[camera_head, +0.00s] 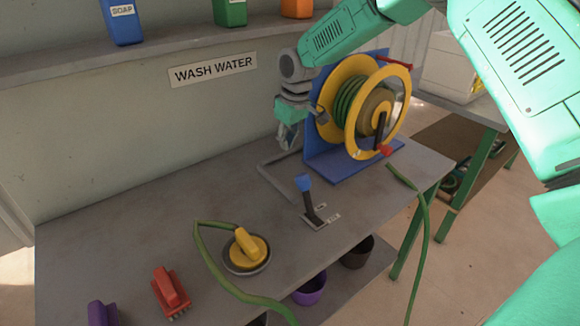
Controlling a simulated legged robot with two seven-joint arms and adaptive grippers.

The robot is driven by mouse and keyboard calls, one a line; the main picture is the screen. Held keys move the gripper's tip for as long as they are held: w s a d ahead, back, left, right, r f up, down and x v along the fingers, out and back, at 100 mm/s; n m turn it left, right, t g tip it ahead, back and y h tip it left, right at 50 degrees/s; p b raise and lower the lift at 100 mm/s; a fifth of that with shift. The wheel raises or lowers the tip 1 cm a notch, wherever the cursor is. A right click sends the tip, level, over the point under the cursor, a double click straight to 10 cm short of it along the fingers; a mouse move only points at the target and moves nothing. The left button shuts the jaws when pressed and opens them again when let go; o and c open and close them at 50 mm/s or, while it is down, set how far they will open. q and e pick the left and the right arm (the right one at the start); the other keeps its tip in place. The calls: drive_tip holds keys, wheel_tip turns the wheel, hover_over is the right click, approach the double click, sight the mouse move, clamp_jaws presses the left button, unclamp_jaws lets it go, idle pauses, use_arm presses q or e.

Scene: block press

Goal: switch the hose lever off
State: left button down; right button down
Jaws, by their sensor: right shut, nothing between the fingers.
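The hose lever (309,200) stands on the workbench in front of the hose reel. It has a blue grip on a dark stem, which leans slightly left and rises from a small grey base plate with two small labels that are too small to read surely. My right gripper (288,138) points down behind the lever, just left of the reel. It is shut and empty, and apart from the lever. My left gripper is not in view.
The yellow reel (360,71) with green hose stands on a blue base (350,178). Bottles stand on the shelf (70,72) above.

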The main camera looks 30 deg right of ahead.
sight(307, 197)
wheel_tip(307, 197, down, 9)
drive_tip(key=s+p, duration=0.1)
drive_tip(key=s, duration=0.1)
drive_tip(key=shift+d+f+p, duration=0.15)
drive_tip(key=shift+d+p, duration=0.15)
drive_tip(key=shift+d, duration=0.15)
drive_tip(key=shift+s, duration=0.1)
